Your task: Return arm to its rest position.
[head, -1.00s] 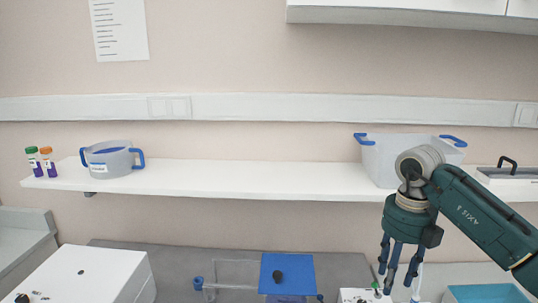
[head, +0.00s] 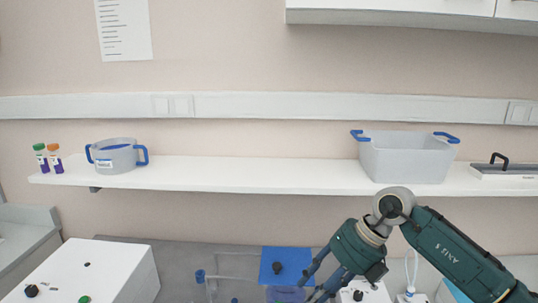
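My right arm comes in from the right, and its dark teal gripper (head: 312,291) hangs at the bottom centre-right, tilted down and to the left. Its fingers are spread apart, and I see nothing held between them. The fingertips are near the bottom edge, over or in front of the right side of the blue-lidded clear box (head: 288,262); I cannot tell whether they touch it. My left gripper is not in view.
A shelf (head: 250,172) holds two capped tubes (head: 48,158), a round blue-handled container (head: 116,156), a grey bin (head: 405,158) and a black-handled tray (head: 505,170). A white machine (head: 95,268) stands lower left. The wall space between shelf and bench is clear left of my arm.

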